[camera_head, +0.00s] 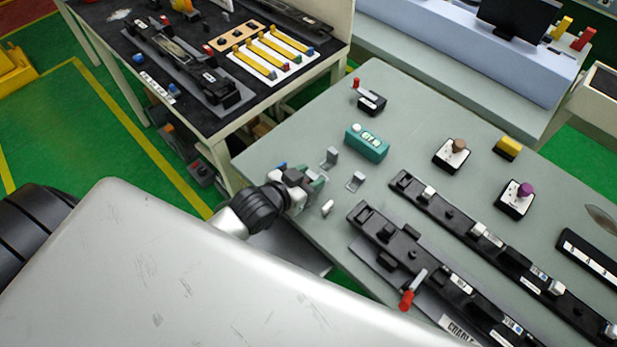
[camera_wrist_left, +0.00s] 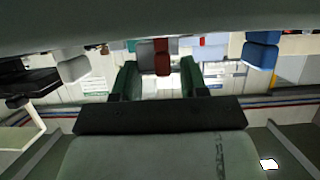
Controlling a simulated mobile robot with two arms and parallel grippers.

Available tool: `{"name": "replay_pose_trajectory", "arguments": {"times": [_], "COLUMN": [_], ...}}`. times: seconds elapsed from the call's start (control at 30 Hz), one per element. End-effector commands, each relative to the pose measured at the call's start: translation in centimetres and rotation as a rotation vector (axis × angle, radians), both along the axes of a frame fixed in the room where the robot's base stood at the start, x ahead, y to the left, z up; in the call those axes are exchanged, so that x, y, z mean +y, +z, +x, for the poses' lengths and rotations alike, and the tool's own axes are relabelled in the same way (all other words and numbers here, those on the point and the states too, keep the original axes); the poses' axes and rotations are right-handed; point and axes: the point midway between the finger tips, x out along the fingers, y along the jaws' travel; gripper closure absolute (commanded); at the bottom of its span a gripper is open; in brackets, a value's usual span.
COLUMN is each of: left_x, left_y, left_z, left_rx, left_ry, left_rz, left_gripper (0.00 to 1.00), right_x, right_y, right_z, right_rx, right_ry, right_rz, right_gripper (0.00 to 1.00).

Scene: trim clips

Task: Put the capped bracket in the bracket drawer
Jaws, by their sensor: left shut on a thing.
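My left gripper (camera_head: 314,187) is low over the near left edge of the grey-green table. In the left wrist view its green-sided fingers (camera_wrist_left: 160,80) are closed on a small grey bracket (camera_wrist_left: 145,57) with a dark red part beside it. I cannot make out a cap clearly. Two loose grey brackets, one behind (camera_head: 330,157) and one to the right (camera_head: 356,181), stand on the table close to the gripper. A small white piece (camera_head: 327,207) lies just in front. I cannot identify the bracket drawer. My right gripper is not in view.
A teal box (camera_head: 367,147) stands behind the loose brackets. Two long black rails (camera_head: 440,270) (camera_head: 490,240) cross the table at right; a red-handled lever (camera_head: 407,299) stands on the nearer one. Button boxes (camera_head: 451,155) (camera_head: 514,198) stand behind. A black-topped table (camera_head: 200,110) is at left.

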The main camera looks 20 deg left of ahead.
Motion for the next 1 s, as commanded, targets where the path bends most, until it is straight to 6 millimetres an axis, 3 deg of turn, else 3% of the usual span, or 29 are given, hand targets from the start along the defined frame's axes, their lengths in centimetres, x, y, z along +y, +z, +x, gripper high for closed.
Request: {"name": "replay_pose_trajectory", "arguments": {"times": [0.43,0.47,0.6,1.0], "left_x": [-0.07,-0.07,-0.08,0.14], "left_y": [-1.08,-1.04,-1.00,-0.60], "left_z": [0.00,0.01,0.00,-0.63], "left_rx": [-0.001,-0.002,-0.002,0.000], "left_ry": [-0.001,-0.001,-0.001,-0.001], "left_rz": [0.000,0.000,0.000,0.001], "left_gripper": [0.79,0.53,0.32,0.31], "right_x": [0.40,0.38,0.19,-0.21], "right_y": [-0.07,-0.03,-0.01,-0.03], "right_z": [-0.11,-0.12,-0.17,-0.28], "right_rx": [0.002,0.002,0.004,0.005], "right_ry": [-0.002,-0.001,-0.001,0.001], "right_rz": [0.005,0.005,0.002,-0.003], "right_gripper": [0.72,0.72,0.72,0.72]}}
